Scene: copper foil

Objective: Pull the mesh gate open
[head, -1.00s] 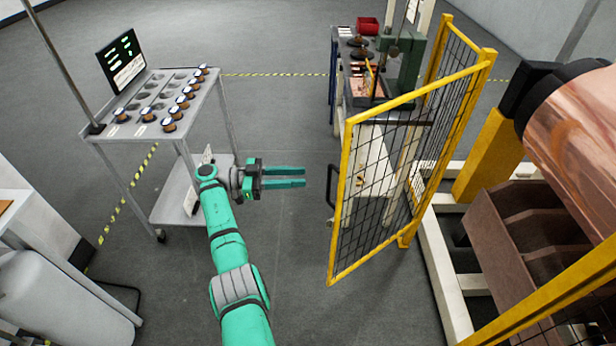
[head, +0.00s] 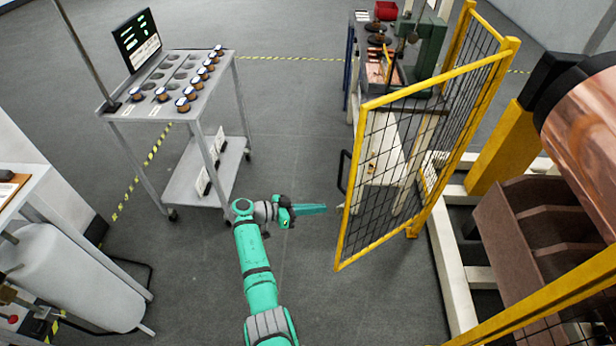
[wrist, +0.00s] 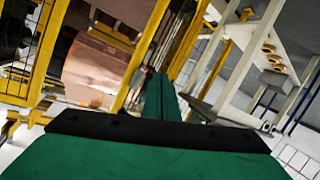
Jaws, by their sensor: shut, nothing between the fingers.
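The mesh gate (head: 387,180) has a yellow frame with dark wire mesh. It stands swung out at an angle from the yellow post on its right, its free edge toward my arm. A black handle (head: 343,172) shows at the free edge. My gripper (head: 325,208) is left of the gate's lower free edge, fingers pointing right at it. The fingers look pressed together and empty. Whether the tips touch the frame I cannot tell. In the wrist view the green fingers (wrist: 158,85) also lie together, with yellow bars close beyond them.
A grey cart (head: 190,90) with a screen and several spools stands left. A workbench (head: 365,60) is behind the gate. A large copper roll (head: 585,125) and brown bin (head: 545,225) are at right. A white tank (head: 75,275) is lower left. Floor between cart and gate is clear.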

